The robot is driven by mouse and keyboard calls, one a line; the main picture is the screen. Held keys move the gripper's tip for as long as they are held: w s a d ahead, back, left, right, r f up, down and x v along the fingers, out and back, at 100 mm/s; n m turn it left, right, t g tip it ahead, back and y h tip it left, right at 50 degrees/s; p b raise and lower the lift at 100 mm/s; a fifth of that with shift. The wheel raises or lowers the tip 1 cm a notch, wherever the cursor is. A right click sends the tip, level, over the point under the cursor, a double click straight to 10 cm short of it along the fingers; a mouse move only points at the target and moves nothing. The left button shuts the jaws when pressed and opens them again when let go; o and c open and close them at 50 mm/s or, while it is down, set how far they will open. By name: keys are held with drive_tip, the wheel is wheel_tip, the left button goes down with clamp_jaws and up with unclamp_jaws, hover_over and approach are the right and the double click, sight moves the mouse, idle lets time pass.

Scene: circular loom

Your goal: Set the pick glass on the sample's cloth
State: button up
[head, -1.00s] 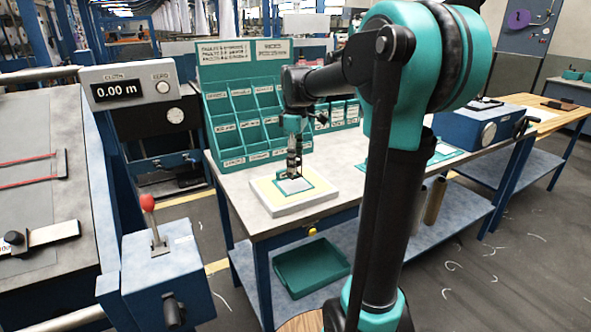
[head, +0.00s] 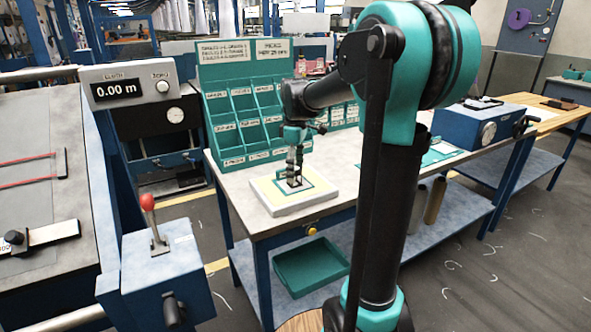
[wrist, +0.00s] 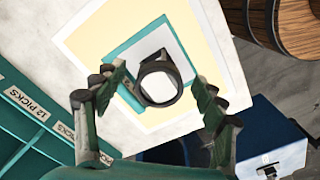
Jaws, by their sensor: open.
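The pick glass (wrist: 158,83) is a dark-rimmed piece with a pale face. In the wrist view it is over the sample's white cloth (wrist: 176,41), which has a teal border and lies on a cream-and-white board. The glass appears to rest on the cloth, though contact beneath it is hidden. My gripper (wrist: 160,76) is open, with one finger on each side of the glass and visible gaps between. In the head view my gripper (head: 295,172) points down over the board (head: 268,196), and the glass shows only as a small dark shape at the fingertips.
A teal pigeonhole rack (head: 240,110) stands behind the board and also shows at left in the wrist view (wrist: 25,125). A blue instrument box (head: 470,128) stands farther right on the table. A teal tray (head: 310,265) lies on the lower shelf.

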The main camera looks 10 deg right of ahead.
sight(296, 167)
wheel_tip(296, 167, up, 12)
drive_tip(key=shift+r, duration=0.15)
idle(0.5)
